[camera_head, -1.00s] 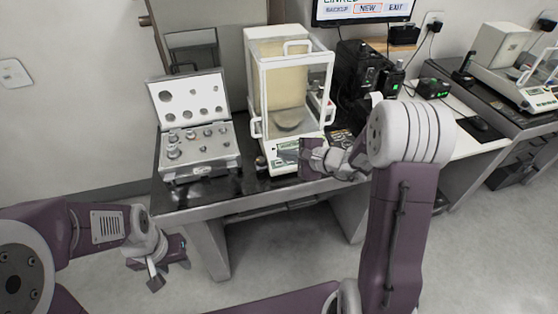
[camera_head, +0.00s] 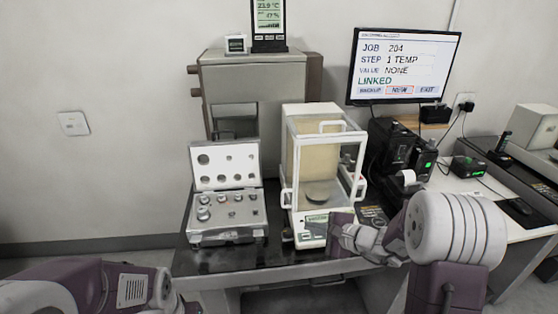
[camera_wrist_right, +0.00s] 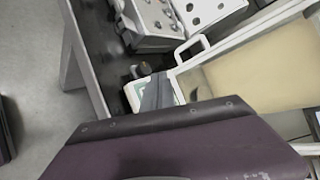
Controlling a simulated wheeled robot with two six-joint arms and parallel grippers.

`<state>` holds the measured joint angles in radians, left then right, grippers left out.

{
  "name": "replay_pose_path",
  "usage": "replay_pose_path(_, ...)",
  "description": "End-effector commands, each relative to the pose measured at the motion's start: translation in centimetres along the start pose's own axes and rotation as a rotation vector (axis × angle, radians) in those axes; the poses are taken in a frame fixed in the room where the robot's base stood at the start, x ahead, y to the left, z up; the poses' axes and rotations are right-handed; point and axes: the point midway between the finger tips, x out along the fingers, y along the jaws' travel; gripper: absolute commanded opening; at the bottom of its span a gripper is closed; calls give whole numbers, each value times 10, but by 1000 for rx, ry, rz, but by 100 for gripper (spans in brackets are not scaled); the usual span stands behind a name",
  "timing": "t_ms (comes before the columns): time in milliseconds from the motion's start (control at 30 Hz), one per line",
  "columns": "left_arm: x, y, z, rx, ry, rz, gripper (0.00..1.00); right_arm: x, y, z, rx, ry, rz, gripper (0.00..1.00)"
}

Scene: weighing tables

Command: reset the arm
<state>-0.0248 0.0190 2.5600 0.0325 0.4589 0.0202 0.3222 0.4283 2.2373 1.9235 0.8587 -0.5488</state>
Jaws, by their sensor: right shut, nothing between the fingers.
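My right arm reaches in from the lower right of the head view. Its gripper (camera_head: 338,228) is shut and empty, just in front of the lower right of the balance's front panel; I cannot tell whether it touches. The balance (camera_head: 291,192) is a white-framed glass case with a cream back and a round pan inside. In the wrist view, my purple gripper housing fills the bottom and the balance (camera_wrist_right: 205,47) shows behind it. My left forearm shows at the lower left of the head view; its gripper is below the picture's edge.
An open weight case (camera_head: 225,180) with several metal weights stands left of the balance on the dark table (camera_head: 215,262). Black devices (camera_head: 395,145) and a monitor (camera_head: 403,66) reading "JOB 204, STEP 1 TEMP, LINKED" are at the right. A grey cabinet (camera_head: 280,75) stands behind.

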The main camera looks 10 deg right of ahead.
Motion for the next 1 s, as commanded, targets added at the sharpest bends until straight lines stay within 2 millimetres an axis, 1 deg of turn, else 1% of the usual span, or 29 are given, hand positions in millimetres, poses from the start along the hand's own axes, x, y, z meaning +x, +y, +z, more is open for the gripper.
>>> replay_pose_path(67,-11,0,-1,0,0,0,40,-2,-13,22,-30,-26,-1,0)
replay_pose_path(100,-18,0,-2,0,0,0,40,-4,-23,38,-56,-46,-5,0)
replay_pose_path(133,-24,0,-2,0,0,0,40,-6,-28,55,-82,-67,0,0)
replay_pose_path(167,-28,0,-3,0,0,0,40,-10,-27,74,-124,-98,23,0)
replay_pose_path(200,-35,1,-4,0,0,0,40,-15,-17,98,-202,-144,77,0)
replay_pose_path(267,-43,1,-5,0,0,0,40,-29,9,129,-333,-210,192,0)
replay_pose_path(300,-48,1,-5,0,0,0,40,-40,29,143,-422,-247,278,0)
replay_pose_path(367,-54,1,-6,0,0,0,40,-60,60,155,-553,-290,409,0)
replay_pose_path(400,-58,1,-6,0,0,0,40,-75,80,157,-645,-311,498,0)
replay_pose_path(467,-63,1,-6,0,0,0,40,-99,107,152,-789,-328,632,0)
replay_pose_path(500,-66,1,-7,0,0,0,40,-116,122,142,-889,-332,719,0)
replay_pose_path(533,-67,1,-7,0,0,0,40,-127,130,134,-962,-329,779,0)
replay_pose_path(567,-68,1,-7,0,0,0,40,-138,138,123,-1033,-324,835,0)
replay_pose_path(600,-68,1,-7,0,0,0,40,-149,144,109,-1117,-311,900,0)
replay_pose_path(700,-66,1,-7,0,0,0,40,-168,152,75,-1275,-272,1016,0)
replay_pose_path(800,-66,1,-7,0,0,0,40,-175,151,55,-1363,-237,1073,0)
replay_pose_path(833,-66,1,-7,0,0,0,40,-175,149,51,-1377,-226,1078,0)
replay_pose_path(900,-66,1,-7,0,0,0,40,-173,145,48,-1365,-191,1072,0)
replay_pose_path(1000,-66,1,-7,0,0,0,40,-173,145,48,-1350,-184,1072,0)
